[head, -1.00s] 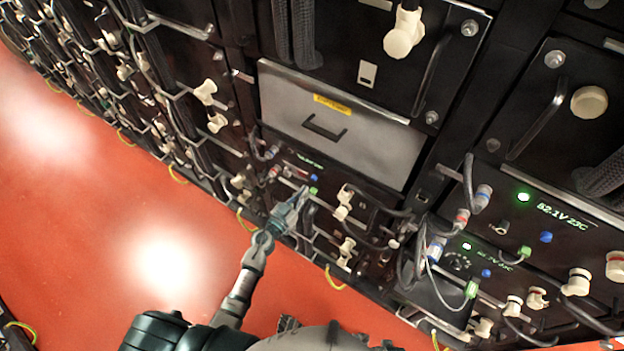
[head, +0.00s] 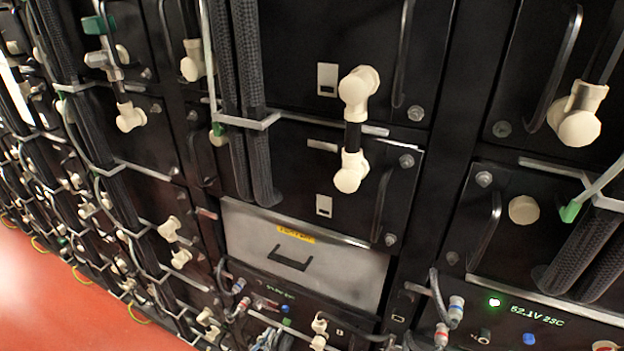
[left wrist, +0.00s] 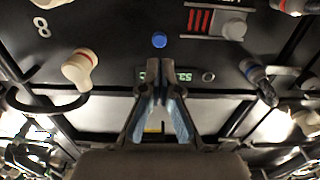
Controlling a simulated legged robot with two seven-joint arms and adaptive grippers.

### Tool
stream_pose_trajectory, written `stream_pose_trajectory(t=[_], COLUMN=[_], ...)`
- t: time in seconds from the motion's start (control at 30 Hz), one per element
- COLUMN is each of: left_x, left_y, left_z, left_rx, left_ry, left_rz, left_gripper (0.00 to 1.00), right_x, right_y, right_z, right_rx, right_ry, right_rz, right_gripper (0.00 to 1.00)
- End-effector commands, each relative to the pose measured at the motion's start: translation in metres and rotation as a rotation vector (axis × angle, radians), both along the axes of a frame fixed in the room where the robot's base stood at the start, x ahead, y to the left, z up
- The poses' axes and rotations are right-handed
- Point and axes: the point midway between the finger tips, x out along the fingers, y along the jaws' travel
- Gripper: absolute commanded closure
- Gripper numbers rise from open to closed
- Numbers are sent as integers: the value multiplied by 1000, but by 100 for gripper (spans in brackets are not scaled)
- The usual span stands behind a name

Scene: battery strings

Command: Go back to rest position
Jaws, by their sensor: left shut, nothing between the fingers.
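My left gripper (head: 265,340) shows only in part at the bottom edge of the head view, in front of the lower module with the green display. In the left wrist view its two fingers (left wrist: 161,75) with blue pads meet at the tips, with nothing between them. Behind the tips in that view are a black panel with a green display, a blue button (left wrist: 160,40) and a cream connector (left wrist: 80,68). My right gripper is in neither view.
Black battery racks fill the head view, with cream connectors (head: 358,92), thick black cables and metal handles. A grey panel (head: 345,268) with a yellow label is in the middle. A lit module (head: 535,322) reads 52.1V 23C. Red floor (head: 40,290) is free at lower left.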

Motion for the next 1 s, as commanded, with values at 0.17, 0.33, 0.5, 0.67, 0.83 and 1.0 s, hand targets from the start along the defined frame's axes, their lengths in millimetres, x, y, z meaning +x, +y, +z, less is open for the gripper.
stream_pose_trajectory(t=[0.17, 0.33, 0.5, 0.67, 0.83, 1.0], left_x=[-10, -55, -141, -244, -336, -380], left_y=[14, 46, 64, 64, 53, 45], left_z=[-42, -154, -269, -350, -395, -409], left_rx=[8, 87, 214, 322, 382, 398], left_ry=[69, 319, 666, 1000, 1265, 1381], left_rz=[85, 268, 351, 313, 210, 139], left_gripper=[100, 100, 100, 100, 100, 100], right_x=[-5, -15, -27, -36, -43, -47], right_y=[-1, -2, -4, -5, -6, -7], right_z=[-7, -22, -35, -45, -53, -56], right_rx=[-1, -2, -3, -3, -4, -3], right_ry=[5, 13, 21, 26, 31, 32], right_rz=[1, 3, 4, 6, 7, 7], right_gripper=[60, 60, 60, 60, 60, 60])
